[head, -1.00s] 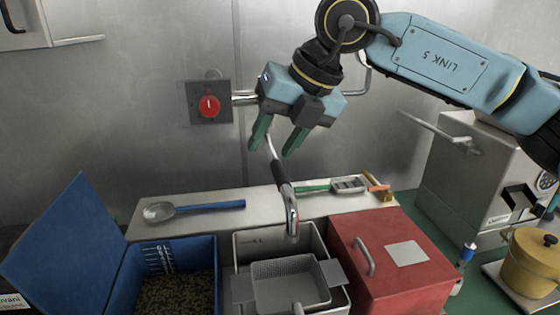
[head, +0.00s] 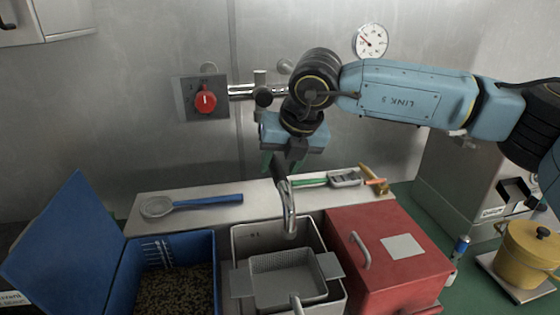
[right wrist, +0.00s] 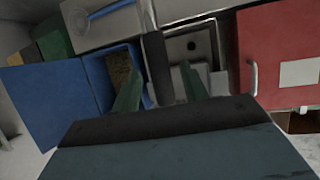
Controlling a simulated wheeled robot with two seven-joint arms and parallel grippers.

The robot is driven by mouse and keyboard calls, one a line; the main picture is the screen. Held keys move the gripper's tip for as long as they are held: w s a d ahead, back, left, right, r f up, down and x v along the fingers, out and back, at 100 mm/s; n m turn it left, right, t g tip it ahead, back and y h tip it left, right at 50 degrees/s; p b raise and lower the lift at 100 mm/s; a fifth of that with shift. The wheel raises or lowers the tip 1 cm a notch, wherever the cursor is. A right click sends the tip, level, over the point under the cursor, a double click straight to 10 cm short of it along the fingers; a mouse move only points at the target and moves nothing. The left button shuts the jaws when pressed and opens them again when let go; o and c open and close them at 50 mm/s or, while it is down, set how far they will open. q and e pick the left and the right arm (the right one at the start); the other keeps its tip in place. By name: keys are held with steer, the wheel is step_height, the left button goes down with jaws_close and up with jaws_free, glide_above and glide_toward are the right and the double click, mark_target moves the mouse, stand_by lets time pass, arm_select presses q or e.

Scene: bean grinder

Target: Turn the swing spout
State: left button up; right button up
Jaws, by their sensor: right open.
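The swing spout (head: 291,212) is a chrome pipe with a dark sleeve. It comes down from the wall pipe, and its curved end hangs over the basin. My right gripper (head: 281,164) is at the dark sleeve, pointing down, with its green fingers apart. In the right wrist view the dark sleeve (right wrist: 157,70) lies between the two open fingers, with a gap visible on the right. Contact cannot be told. My right wrist hides the upper spout in the head view. My left gripper is not in view.
Below are a steel basin (head: 236,240) with a perforated basket (head: 282,263), a blue bin (head: 125,280) with its lid up, and a red box (head: 375,235). A blue-handled ladle (head: 208,201) lies on the ledge. A red knob (head: 205,100) is on the wall.

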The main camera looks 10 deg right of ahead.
steer(key=shift+w+f, duration=0.15)
steer(key=shift+f, duration=0.2)
steer(key=shift+c, duration=0.3)
jaws_close()
steer(key=shift+a, duration=0.1)
